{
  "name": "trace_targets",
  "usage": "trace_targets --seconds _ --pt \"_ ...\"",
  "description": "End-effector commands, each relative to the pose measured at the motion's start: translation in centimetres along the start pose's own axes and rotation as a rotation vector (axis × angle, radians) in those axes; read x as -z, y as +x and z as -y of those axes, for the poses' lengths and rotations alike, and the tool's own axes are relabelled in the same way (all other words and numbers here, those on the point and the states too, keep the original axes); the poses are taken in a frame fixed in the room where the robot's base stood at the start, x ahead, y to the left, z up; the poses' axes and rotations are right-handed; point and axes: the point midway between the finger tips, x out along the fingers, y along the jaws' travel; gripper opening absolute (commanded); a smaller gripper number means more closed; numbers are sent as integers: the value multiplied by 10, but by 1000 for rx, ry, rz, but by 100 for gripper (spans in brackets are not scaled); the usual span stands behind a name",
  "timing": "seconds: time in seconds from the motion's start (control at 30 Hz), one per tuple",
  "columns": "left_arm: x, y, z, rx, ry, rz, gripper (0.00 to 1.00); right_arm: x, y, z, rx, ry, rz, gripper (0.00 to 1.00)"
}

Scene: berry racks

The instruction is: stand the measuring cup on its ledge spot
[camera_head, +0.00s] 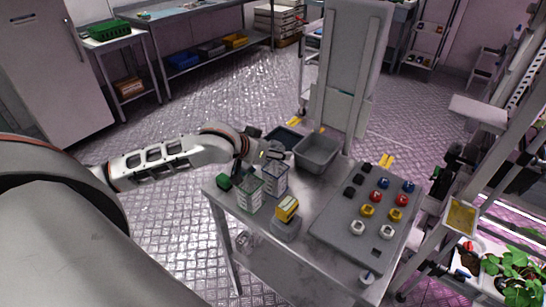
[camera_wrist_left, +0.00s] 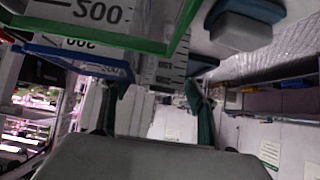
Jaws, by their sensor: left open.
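Two clear measuring cups stand side by side at the left end of the metal table (camera_head: 300,262): one with a green rim (camera_head: 249,195) and one with a blue rim (camera_head: 275,179). In the left wrist view the green rim (camera_wrist_left: 100,38) is large at the top, with printed scale numbers, and the blue rim (camera_wrist_left: 68,55) shows below it. My left gripper (camera_head: 264,154) is just behind the cups in the head view. Its fingers are spread apart in the wrist view (camera_wrist_left: 152,108), and it holds nothing that I can see. I cannot tell which spot is the ledge spot.
A yellow item (camera_head: 287,208) sits on a grey block right of the cups. A grey board (camera_head: 345,234) with coloured knobs fills the right side. A rack with plants stands far right.

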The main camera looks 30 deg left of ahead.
Motion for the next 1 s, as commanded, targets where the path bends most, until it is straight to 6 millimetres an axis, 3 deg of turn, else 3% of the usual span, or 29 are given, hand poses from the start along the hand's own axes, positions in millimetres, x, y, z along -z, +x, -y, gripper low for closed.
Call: trace_targets --seconds 0.23,0.4,0.77,1.0 --pt "0 1 0 0 1 -1 56 2 1 -4 -6 -1 -4 40" --pt "0 1 0 1 1 -1 17 1 1 -3 -5 0 -2 40" --pt "2 0 0 1 1 -2 14 -1 0 0 0 0 1 40" --pt "19 -12 0 1 2 -5 14 -1 0 1 2 1 1 40"
